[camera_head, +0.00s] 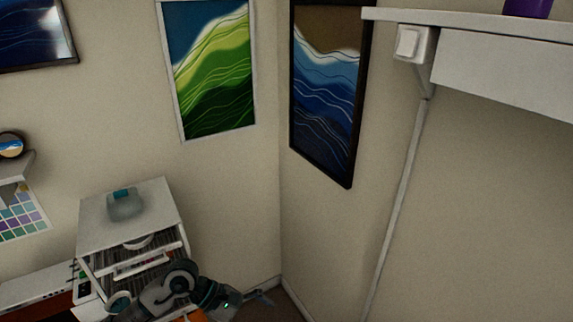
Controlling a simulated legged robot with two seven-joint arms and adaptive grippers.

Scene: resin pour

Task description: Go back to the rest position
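One of my arms, grey and dark teal, reaches in at the bottom left, and I take it as the left one. Its gripper (262,298) points right, low in front of the room's corner, and nothing can be seen held in it. The fingers are too small and dark to show whether they are open or shut. My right gripper is not in view.
A white cabinet (160,213) with open shelves stands behind my arm, with a translucent teal-lidded container (125,204) on top. A white wall shelf (470,22) juts out at the upper right. Framed wave pictures (215,70) hang on the walls.

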